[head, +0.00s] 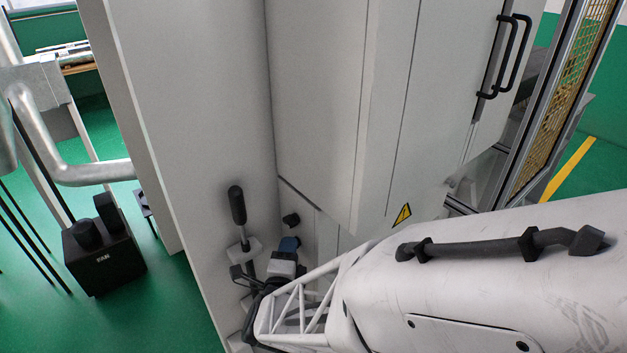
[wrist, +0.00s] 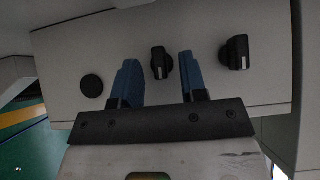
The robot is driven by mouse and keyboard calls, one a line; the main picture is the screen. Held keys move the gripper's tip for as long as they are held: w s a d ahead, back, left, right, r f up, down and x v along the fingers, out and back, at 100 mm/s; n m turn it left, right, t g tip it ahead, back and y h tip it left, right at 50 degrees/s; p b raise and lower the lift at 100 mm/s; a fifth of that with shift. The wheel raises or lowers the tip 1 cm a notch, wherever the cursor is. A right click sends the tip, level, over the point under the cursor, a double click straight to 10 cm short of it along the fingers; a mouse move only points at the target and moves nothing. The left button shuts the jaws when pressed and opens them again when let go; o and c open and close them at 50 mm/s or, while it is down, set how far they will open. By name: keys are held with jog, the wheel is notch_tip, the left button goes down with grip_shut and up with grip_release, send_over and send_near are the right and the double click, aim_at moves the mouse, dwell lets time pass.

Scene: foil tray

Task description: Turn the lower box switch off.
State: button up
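In the wrist view, a light grey panel (wrist: 210,30) carries two black rotary switches with pale marks and a round black cap. The middle switch (wrist: 161,64) sits between the two blue fingers of my gripper (wrist: 160,77), with a gap on both sides. The other switch (wrist: 236,53) is right of the right finger. The round cap (wrist: 92,86) is left of the left finger. My gripper is open and empty. In the head view, a blue finger of my gripper (head: 289,245) shows just below a black knob (head: 291,220). I cannot tell which switch is the lower box one.
A lever with a black handle (head: 237,205) stands left of my gripper, close to the tall grey cabinet wall (head: 190,120). A cabinet overhang (head: 320,150) is above the knob area. A black box (head: 104,256) is on the green floor at left.

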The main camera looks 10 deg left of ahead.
jog(key=shift+w, duration=0.3)
grip_shut()
dwell(0.5)
jog(key=shift+a+r+n+g+h, duration=0.1)
jog(key=shift+n+g+h, duration=0.15)
jog(key=shift+n+g, duration=0.5)
jog(key=shift+d+r+n+g+h, duration=0.1)
jog(key=shift+r+n+g+h, duration=0.1)
jog(key=shift+n+g, duration=0.55)
jog(key=shift+a+r+n+g+h, duration=0.1)
jog(key=shift+n+g+h, duration=0.15)
jog(key=shift+n+g, duration=0.5)
jog(key=shift+g, duration=0.35)
